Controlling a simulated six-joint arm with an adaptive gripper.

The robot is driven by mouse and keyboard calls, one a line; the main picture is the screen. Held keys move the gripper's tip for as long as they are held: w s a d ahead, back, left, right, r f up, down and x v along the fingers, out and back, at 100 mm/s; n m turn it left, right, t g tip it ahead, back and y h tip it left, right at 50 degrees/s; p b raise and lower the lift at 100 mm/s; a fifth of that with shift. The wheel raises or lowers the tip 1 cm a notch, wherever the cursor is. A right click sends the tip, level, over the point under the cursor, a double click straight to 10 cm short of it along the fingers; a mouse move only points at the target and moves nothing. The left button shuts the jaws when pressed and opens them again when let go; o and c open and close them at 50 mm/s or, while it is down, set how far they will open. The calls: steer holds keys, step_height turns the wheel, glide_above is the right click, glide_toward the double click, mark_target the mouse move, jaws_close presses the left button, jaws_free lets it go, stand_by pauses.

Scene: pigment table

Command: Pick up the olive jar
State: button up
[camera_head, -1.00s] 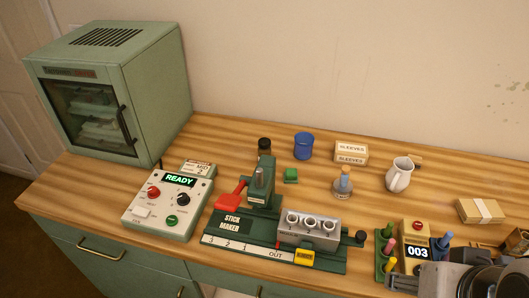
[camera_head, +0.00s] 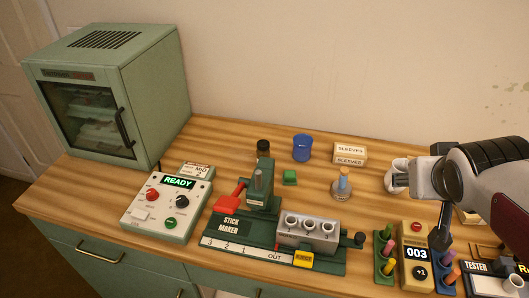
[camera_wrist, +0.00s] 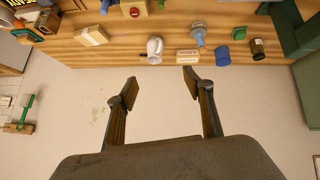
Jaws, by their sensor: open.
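A small dark jar (camera_head: 263,148) with a black lid stands behind the stick maker, partly hidden by its upright. It is the likely olive jar, though its colour is hard to make out. In the wrist view the dark jar (camera_wrist: 257,48) is at the upper right, well away from my fingers. My gripper (camera_wrist: 148,80) is open, with nothing between its fingers. In the head view my gripper (camera_head: 399,177) is at the right, in front of the white pitcher and far right of the jar.
The stick maker (camera_head: 230,226) stands in front of the jar. A blue cup (camera_head: 302,148), a green block (camera_head: 290,177), a corked flask (camera_head: 342,186) and a sleeves box (camera_head: 350,153) stand nearby. A white pitcher (camera_wrist: 155,49) is close to my gripper.

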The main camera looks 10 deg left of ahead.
mark_target(263, 154)
steer(key=w+a+f+n+t+y, duration=0.1)
steer(key=w+a+f+n+y, duration=0.15)
steer(key=w+a, duration=0.6)
steer(key=w+a+f+n+t+y, duration=0.2)
steer(key=w+a+f, duration=0.15)
steer(key=w, duration=1.05)
steer(key=a+f+n+g+y, duration=0.1)
steer(key=a+f+y, duration=0.1)
steer(key=a+f, duration=0.3)
steer(key=w+a+f+n+g+y, duration=0.1)
steer(key=a+f+n+g+y, duration=0.1)
steer(key=a+f, duration=0.4)
steer(key=a+f+n+g+y, duration=0.1)
steer(key=a+f+y, duration=0.3)
steer(key=a, duration=0.4)
steer(key=shift+w+a+f+n, duration=0.15)
steer(key=shift+f+n, duration=0.6)
steer(key=shift+f, duration=0.05)
steer(key=shift+g, duration=0.3)
steer(key=shift+x, duration=1.3)
steer(key=shift+x, duration=2.55)
